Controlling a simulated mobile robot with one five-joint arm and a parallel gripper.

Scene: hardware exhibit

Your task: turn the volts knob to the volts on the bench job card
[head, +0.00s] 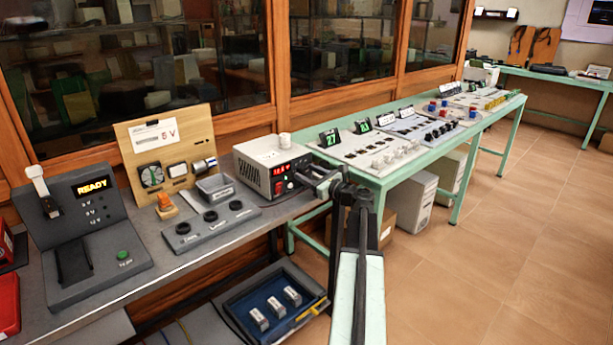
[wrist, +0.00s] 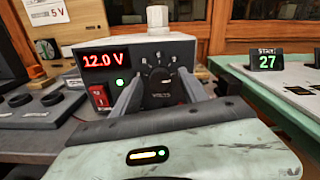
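The job card (head: 156,136) on the wooden board reads 5 V; it also shows in the wrist view (wrist: 46,14). The white and dark power supply (head: 272,158) has a red display (wrist: 106,60) reading 12.0 V. Its black volts knob (wrist: 162,80) is on the front panel, with small marks above it and VOLTS written on it. My gripper (wrist: 163,84) faces the panel with its fingers apart, one on each side of the knob. I cannot tell whether they touch it. In the head view my gripper (head: 318,178) partly hides the panel.
A red switch (wrist: 101,97) and a green light (wrist: 120,82) are left of the knob. A grey box with a READY display (head: 93,186) and a low panel with black knobs (head: 210,216) stand to the left. A green table (head: 380,182) with a 27 display (head: 329,139) stands to the right.

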